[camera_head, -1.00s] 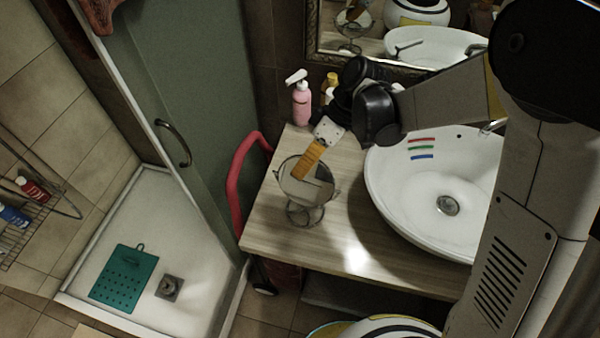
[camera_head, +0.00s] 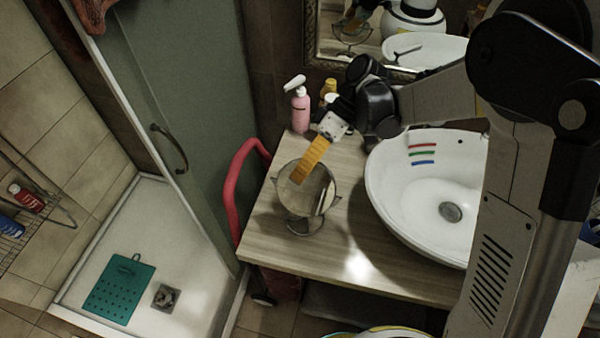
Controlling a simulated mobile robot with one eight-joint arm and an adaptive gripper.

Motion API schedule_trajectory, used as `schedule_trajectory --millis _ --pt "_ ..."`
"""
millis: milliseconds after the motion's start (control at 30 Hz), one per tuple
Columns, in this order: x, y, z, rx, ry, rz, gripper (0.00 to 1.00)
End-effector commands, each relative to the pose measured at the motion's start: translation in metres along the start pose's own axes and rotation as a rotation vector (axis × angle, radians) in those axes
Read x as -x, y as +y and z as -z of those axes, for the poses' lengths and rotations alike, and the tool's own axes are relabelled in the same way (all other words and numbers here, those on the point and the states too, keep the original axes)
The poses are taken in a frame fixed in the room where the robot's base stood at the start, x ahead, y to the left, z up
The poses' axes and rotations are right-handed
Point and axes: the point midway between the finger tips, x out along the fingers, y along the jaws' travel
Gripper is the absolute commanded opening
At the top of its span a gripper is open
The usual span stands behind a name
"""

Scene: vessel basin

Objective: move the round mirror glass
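The round mirror glass (camera_head: 318,196) is in a swivel stand (camera_head: 304,226) on the left part of the wooden counter, tilted with its face up toward the camera. My gripper (camera_head: 300,176) reaches down from the upper right. Its orange finger part lies over the upper left of the glass, touching or very close to it; I cannot tell which. Only one orange strip shows, so the gap between the fingers is hidden.
The wooden counter (camera_head: 262,232) has a white basin (camera_head: 400,200) on the right. A pink pump bottle (camera_head: 300,110) and a yellow bottle (camera_head: 328,87) stand behind my gripper. A red rail (camera_head: 232,192) runs along the counter's left side, beside the shower.

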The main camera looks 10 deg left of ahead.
Motion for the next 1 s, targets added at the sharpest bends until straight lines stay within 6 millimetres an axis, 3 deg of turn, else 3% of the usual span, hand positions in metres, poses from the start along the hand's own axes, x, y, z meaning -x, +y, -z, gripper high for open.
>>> schedule_trajectory --millis 300,500,700,1000 --pt "0.067 0.0 0.0 -0.002 0.001 -0.001 0.32" --pt "0.101 0.0 0.0 0.0 0.001 0.0 0.32" --pt "0.112 0.0 0.0 0.0 0.0 0.0 0.32" --pt "0.113 0.0 0.0 0.001 0.0 0.0 0.32"
